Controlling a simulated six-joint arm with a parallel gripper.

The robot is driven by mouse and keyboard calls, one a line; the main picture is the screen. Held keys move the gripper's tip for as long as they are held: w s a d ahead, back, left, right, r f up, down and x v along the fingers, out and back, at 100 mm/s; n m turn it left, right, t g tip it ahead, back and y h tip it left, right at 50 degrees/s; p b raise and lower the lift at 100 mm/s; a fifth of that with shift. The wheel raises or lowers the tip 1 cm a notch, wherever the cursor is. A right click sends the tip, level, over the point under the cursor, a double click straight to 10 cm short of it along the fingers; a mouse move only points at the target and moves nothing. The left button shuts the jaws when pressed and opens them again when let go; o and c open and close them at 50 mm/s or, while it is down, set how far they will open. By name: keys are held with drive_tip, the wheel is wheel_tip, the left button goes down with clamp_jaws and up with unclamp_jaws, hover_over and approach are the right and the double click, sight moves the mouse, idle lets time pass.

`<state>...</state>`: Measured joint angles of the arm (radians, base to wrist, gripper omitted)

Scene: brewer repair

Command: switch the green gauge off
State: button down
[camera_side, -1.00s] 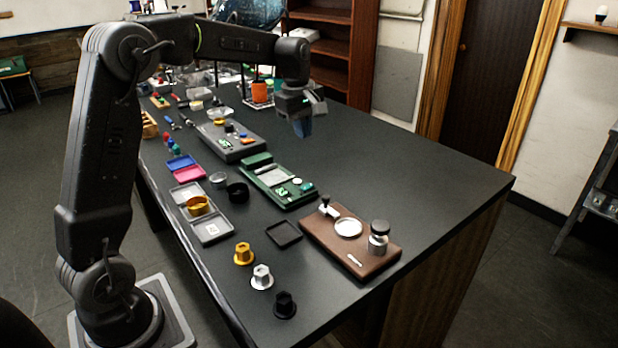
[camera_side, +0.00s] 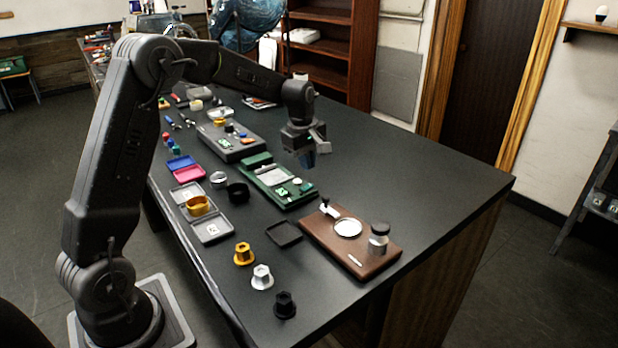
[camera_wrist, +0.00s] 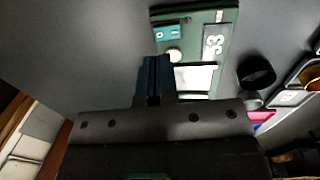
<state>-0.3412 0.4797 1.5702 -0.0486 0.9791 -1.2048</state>
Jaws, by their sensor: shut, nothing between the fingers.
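I cannot tell the switch's position.
A brown board (camera_side: 322,239) with a white dish and a metal jar stands to the right. A dark grey box (camera_side: 231,150) lies behind the gauge. A black ring (camera_side: 238,191) and grey trays (camera_side: 213,229) are at its left. The table's far right is clear.

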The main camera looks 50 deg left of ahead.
sight(310, 185)
drive_tip(key=shift+w+f, duration=0.15)
drive_tip(key=shift+f, duration=1.15)
drive_tip(key=shift+w+f, duration=0.15)
drive_tip(key=shift+f, duration=1.15)
